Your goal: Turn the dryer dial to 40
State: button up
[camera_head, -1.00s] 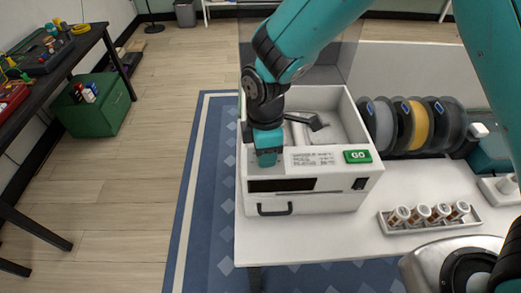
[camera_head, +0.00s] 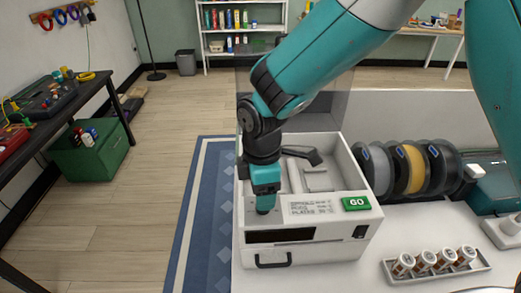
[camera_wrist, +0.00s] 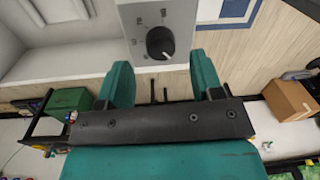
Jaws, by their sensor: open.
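The dryer (camera_head: 290,240) is a white box with an open top, a front handle and a green GO button. Its dial (camera_wrist: 160,42) is a round black knob on the grey panel in the wrist view. A light mark shows on the knob; the labels around it are too small to read. My gripper (camera_wrist: 160,78) is open and empty, its two teal fingers apart, with the dial ahead and roughly centred between them. In the head view my gripper (camera_head: 265,188) is over the left part of the dryer's front panel, largely hiding the dial area.
Several filament spools (camera_head: 412,168) stand right of the dryer. A tray of small bottles (camera_head: 435,264) lies on the white table at the front right. A dark workbench (camera_head: 98,75) and a green box (camera_head: 92,155) are at the left. The floor between is clear.

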notch_tip(320, 180, up, 14)
jog(key=b, duration=0.1)
jog(key=shift+w, duration=0.4)
jog(key=s+d+m+y, duration=0.2)
jog(key=s+d+m, duration=0.3)
jog(key=s, duration=0.3)
jog(key=s+d+m+y, duration=0.2)
jog(key=s+d+m, duration=0.3)
jog(key=s, duration=0.4)
jog(key=shift+s+d+r+m+t, duration=0.15)
jog(key=shift+d+r+m+t, duration=0.2)
jog(key=shift+m, duration=0.55)
